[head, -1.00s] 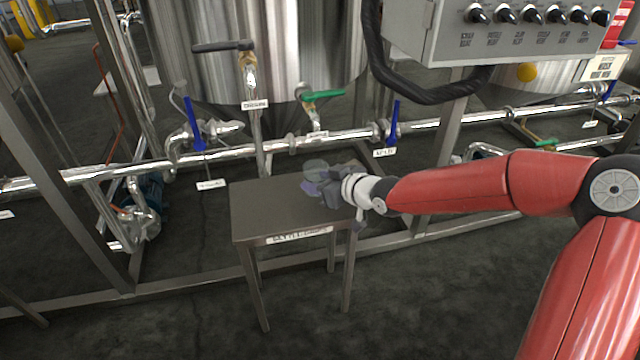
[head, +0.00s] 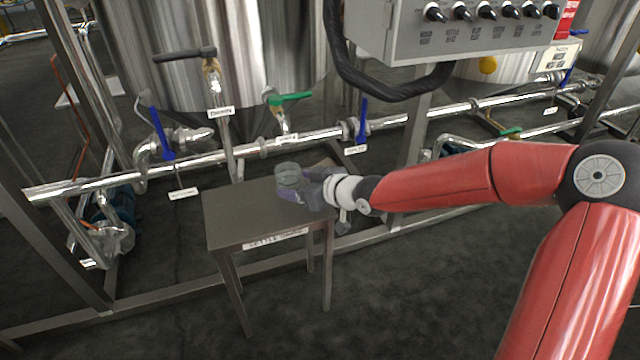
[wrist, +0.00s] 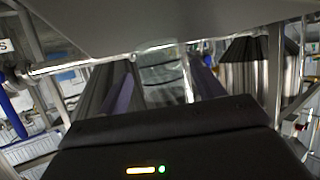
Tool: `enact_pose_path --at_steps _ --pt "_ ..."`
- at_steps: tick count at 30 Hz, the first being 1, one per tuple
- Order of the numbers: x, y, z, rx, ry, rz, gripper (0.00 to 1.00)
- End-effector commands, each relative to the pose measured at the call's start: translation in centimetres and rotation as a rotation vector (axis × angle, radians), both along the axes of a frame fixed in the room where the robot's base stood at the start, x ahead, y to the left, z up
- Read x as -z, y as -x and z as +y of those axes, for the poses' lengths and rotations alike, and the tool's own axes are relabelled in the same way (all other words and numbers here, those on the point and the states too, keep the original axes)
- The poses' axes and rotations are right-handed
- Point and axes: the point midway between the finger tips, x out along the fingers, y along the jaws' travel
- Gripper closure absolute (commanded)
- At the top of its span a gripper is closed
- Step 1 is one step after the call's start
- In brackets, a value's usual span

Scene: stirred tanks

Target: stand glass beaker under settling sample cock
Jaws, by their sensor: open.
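The clear glass beaker (head: 288,172) is at the back right of the small metal stand (head: 228,218). My gripper (head: 304,187) is open beside it, reaching in from the right. In the wrist view the beaker (wrist: 163,72) is between my two purple-grey fingers (wrist: 162,95); I cannot tell whether they touch it. A cock with a green handle (head: 290,97) is on the tank above and behind the beaker. Another cock with a dark lever (head: 185,54) is further left. Their tags are too small to read, so I cannot tell which is the settling one.
A horizontal steel pipe (head: 240,152) with blue-handled valves (head: 362,120) runs behind the stand. A grey control box (head: 470,30) and thick black hose (head: 385,92) hang above my arm. Open floor (head: 420,290) lies in front and to the right.

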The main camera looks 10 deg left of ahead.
Motion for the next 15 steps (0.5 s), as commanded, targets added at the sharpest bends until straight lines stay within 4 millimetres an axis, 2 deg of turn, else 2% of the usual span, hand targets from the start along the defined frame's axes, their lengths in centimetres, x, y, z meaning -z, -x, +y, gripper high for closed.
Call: enact_pose_path --at_steps 1,7,15 --pt "-0.7 0.4 -1.0 0.004 0.002 -0.001 0.33" --pt "-2.3 2.1 -4.3 0.005 -0.001 0.001 0.33" --pt "-3.5 3.8 -7.1 0.001 -0.001 0.0 0.33"
